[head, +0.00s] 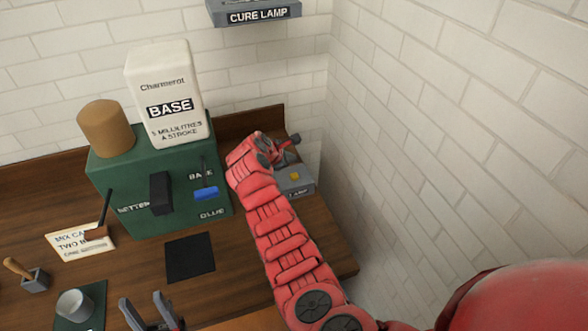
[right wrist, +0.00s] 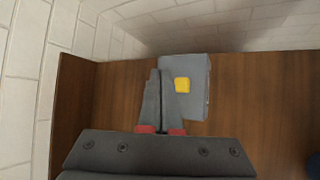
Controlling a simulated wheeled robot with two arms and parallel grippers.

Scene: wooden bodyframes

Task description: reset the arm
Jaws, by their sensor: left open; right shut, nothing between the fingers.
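My right arm (head: 280,235) is red and reaches from the lower right toward the back corner of the bench. Its gripper (head: 288,146) is at the far end, partly hidden by my wrist. In the right wrist view the right gripper (right wrist: 158,82) is shut and empty, its fingers together. They appear beside or over the left side of a grey box with a yellow button (right wrist: 183,85); I cannot tell whether they touch it. The box (head: 298,188) also shows in the head view. My left gripper (head: 144,300) is open and empty at the bottom edge.
A green dispenser (head: 125,205) carries a white BASE container (head: 165,75) and a tan cylinder (head: 106,128). White brick walls (head: 430,130) close the back and right. A CURE LAMP unit (head: 255,12) hangs above.

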